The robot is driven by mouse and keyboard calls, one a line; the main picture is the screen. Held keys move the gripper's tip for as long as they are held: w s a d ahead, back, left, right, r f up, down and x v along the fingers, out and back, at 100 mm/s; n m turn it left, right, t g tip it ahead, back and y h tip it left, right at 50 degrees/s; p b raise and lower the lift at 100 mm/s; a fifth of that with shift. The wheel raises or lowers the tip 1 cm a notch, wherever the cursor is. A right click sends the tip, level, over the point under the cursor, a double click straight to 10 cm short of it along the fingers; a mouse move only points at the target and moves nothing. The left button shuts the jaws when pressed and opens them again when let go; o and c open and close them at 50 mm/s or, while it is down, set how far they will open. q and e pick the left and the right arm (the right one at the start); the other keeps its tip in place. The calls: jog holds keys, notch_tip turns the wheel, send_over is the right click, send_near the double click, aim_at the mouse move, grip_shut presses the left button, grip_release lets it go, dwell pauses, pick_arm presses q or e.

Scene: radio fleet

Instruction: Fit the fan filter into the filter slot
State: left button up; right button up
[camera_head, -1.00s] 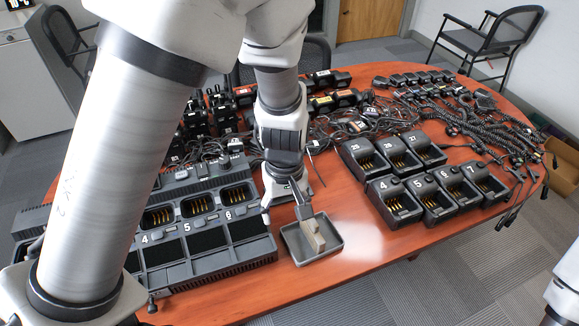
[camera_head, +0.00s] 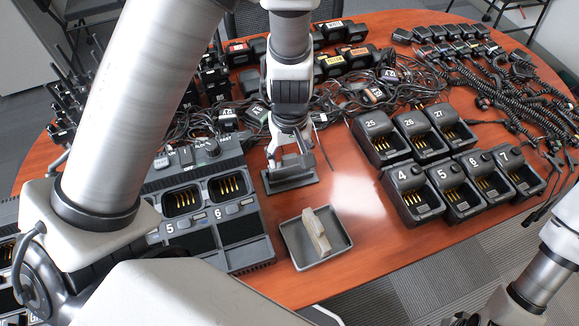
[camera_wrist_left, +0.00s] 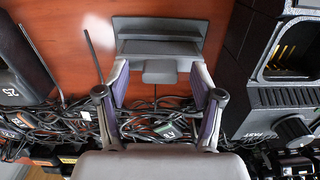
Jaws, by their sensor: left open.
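A pale beige block (camera_head: 317,232) with a stepped shape lies in a shallow grey tray (camera_head: 341,243) on the table. Behind the tray, a flat dark grey base (camera_head: 294,182) carries a grey piece with a small tab. I cannot tell for sure which is the fan filter or which opening is the filter slot. My left gripper (camera_head: 290,160) is open over the base. In the left wrist view, its two fingers stand apart on either side of the tab (camera_wrist_left: 160,72), with the grey base (camera_wrist_left: 160,25) beyond. My right gripper is out of view.
A multi-bay charger (camera_head: 212,215) stands left of the tray. Several single chargers (camera_head: 415,195) stand to the right. Tangled cables (camera_head: 375,95) and radios (camera_head: 335,62) lie behind. Bare red table (camera_head: 355,205) shows between tray and single chargers.

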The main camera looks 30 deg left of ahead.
pick_arm(q)
jog(key=shift+w+f, duration=0.1)
jog(key=shift+f, duration=0.2)
jog(key=shift+s+d+r, duration=0.1)
jog(key=shift+s+r, duration=0.1)
jog(key=shift+c, duration=0.6)
jog(key=c, duration=1.1)
